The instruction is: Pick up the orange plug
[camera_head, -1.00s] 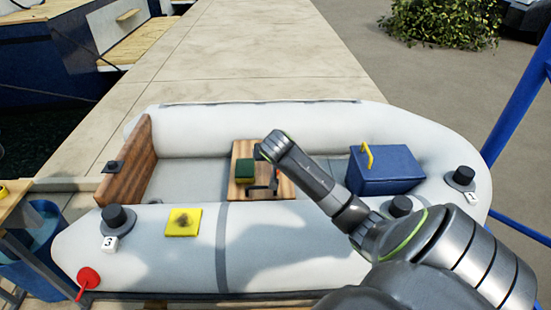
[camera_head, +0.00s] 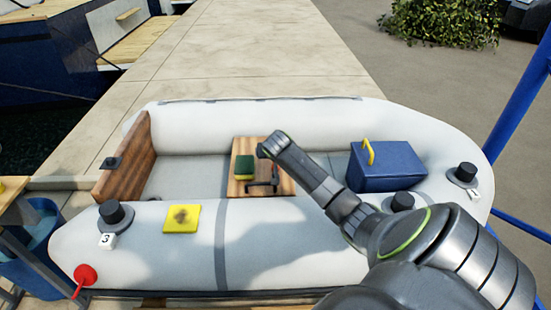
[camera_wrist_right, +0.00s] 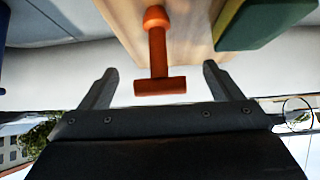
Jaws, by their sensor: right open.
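The orange plug (camera_wrist_right: 157,50) shows in the right wrist view, a round-headed stem with a crossbar at its near end. It is at the wooden seat (camera_wrist_right: 185,20) of the inflatable boat. My right gripper (camera_wrist_right: 160,72) is open, with one finger on each side of the plug's crossbar and visible gaps between. Nothing is held. In the head view my right gripper (camera_head: 262,187) is over the wooden seat (camera_head: 238,186), and the plug is mostly hidden by the gripper and arm. My left gripper is not in view.
A green and yellow sponge (camera_head: 243,167) lies on the seat close beside the gripper; it also shows in the right wrist view (camera_wrist_right: 262,22). A blue box (camera_head: 388,170) with a yellow handle stands to the right. A yellow pad (camera_head: 182,218) lies on the near tube (camera_head: 270,245).

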